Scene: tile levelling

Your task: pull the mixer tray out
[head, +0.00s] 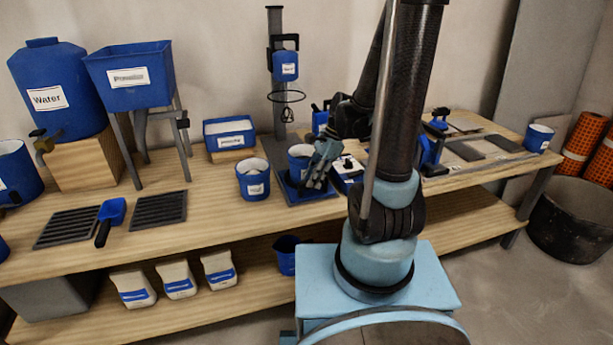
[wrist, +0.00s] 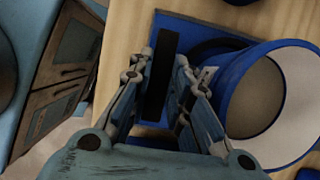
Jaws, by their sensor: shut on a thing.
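The mixer tray (head: 291,196) is a flat blue tray on the bench below the mixer stand; its blue surface also shows in the wrist view (wrist: 192,30). A blue bucket (head: 297,166) stands on it, and in the wrist view the bucket (wrist: 232,110) is just right of my fingers, with a pale inside. My gripper (head: 320,172) is at the tray's right part in the head view. In the wrist view my gripper (wrist: 163,62) has its fingers on both sides of a black upright handle (wrist: 158,85) of the tray, closed on it. My fingers partly hide the tray.
The mixer stand (head: 275,65) with its blue head and whisk rises behind the tray. A labelled blue bucket (head: 253,181) stands close left of the tray. A white-filled blue box (head: 230,135) is behind it. The bench front edge (head: 220,228) is near, with bare wood before the tray.

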